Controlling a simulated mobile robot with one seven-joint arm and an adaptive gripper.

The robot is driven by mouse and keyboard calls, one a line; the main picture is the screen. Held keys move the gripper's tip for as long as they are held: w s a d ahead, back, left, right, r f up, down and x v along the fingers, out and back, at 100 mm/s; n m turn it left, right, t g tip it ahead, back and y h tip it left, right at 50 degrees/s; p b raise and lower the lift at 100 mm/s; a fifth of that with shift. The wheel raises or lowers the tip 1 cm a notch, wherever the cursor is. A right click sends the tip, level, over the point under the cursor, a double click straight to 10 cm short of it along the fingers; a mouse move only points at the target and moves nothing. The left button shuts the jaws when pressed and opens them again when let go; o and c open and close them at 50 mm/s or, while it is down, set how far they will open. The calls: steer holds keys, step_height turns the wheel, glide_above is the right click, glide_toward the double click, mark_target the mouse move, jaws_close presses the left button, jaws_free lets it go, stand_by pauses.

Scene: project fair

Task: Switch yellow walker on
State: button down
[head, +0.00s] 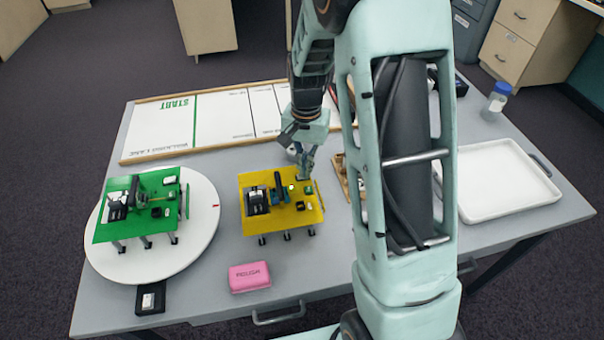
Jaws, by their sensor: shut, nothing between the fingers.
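The yellow walker (284,222) stands on the grey table in the middle of the head view. It is a flat yellow plate on short dark legs, with a dark motor block, a blue upright part and small components on top. My gripper (304,176) is shut and empty, pointing down over the far right part of the yellow plate. Its tips are close to the small components there. I cannot tell whether they touch, and the switch itself is too small to make out.
A green walker (104,228) stands on a round white turntable (193,252) at left. A pink block (249,277) lies in front of the yellow walker. Behind is a white START lane (222,117). A white tray (497,208) and blue-capped bottle (496,101) are at right.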

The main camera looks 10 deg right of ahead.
steer(key=shift+r+p, duration=2.35)
steer(key=shift+r, duration=1.05)
steer(key=shift+d, duration=0.1)
